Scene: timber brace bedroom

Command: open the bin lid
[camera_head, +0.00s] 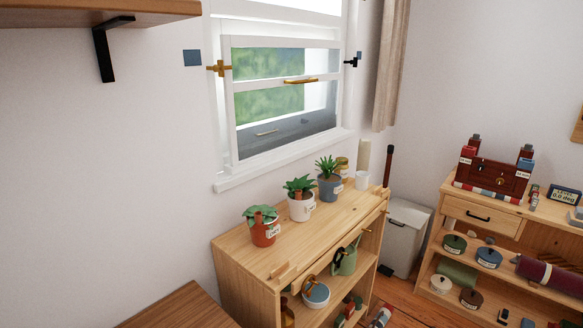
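A light grey bin (399,247) stands on the floor in the corner, between two wooden shelf units. Its lid (411,214) looks shut. A dark pedal-like piece (386,270) shows low on its front left. The shelf unit on the left hides part of the bin. My gripper is not in view.
A wooden shelf unit (250,248) with several potted plants stands below the window (285,85). A wall shelf (80,12) juts out at top left. A strip of wooden floor (405,297) is clear before the bin.

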